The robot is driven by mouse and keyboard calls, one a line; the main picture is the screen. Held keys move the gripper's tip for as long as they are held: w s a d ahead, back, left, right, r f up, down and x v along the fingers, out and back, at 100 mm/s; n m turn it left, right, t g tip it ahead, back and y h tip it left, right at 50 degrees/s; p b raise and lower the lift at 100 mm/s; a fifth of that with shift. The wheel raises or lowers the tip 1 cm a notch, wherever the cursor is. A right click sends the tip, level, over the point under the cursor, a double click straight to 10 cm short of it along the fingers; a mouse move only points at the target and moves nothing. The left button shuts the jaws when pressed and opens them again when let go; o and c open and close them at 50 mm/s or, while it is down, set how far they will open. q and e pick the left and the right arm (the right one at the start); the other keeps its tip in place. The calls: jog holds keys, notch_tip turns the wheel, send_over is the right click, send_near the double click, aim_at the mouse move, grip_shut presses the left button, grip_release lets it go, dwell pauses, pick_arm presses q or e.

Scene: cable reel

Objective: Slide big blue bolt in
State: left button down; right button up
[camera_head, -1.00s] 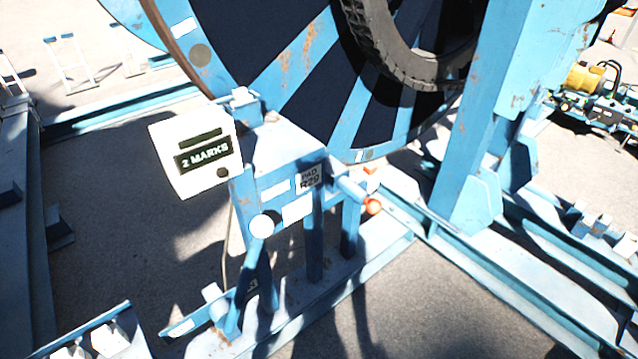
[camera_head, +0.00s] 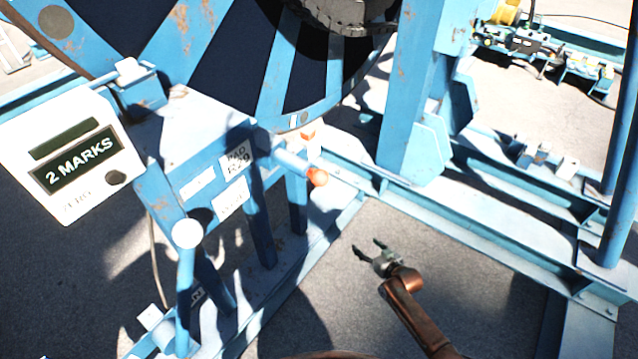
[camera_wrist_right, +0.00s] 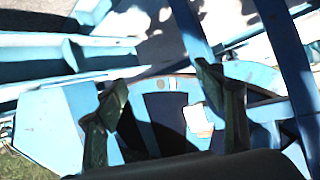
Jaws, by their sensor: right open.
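A thick blue bolt (camera_head: 290,160) with an orange knob (camera_head: 318,177) on its end sticks out of the right side of the blue stand (camera_head: 180,155), beside the reel's rim. My right gripper (camera_head: 367,248) is open and empty over the bare ground, below and to the right of the knob and apart from it. Its two dark fingers also show spread in the right wrist view (camera_wrist_right: 160,100), with blue steelwork beyond them. I cannot make out the bolt in the wrist view. My left gripper is out of view.
The large blue and black reel (camera_head: 180,45) stands behind the stand. A white box reading "2 MARKS" (camera_head: 75,155) is at left. A blue post (camera_head: 412,90) and floor beams (camera_head: 480,235) bound the right side. Bare ground (camera_head: 340,310) lies between beams.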

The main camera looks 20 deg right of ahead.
aim_at(326, 183)
jog(key=w+a+r+n+t+y+b, duration=0.1)
jog(key=w+a+r+y, duration=0.1)
jog(key=r, duration=0.7)
jog(key=w+a+r+t+y+b, duration=0.1)
jog(key=w+a+r, duration=0.3)
jog(key=r, duration=0.5)
jog(key=w+a+r+n+t+y+b, duration=0.1)
jog(key=w+a+r, duration=0.3)
jog(key=r, duration=0.5)
jog(key=shift+a+n+t+y+b, duration=0.3)
jog(key=shift+a+y+b, duration=0.4)
jog(key=shift+y, duration=0.2)
jog(key=x, duration=0.6)
jog(key=shift+w+a+b, duration=0.2)
jog(key=shift+w+b, duration=0.2)
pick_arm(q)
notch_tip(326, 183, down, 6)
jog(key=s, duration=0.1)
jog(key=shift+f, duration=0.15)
pick_arm(e)
jog(key=shift+w+a+r, duration=0.1)
jog(key=shift+w+a, duration=0.05)
jog(key=shift+w, duration=0.15)
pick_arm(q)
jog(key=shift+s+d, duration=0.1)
pick_arm(e)
jog(key=shift+c, duration=0.3)
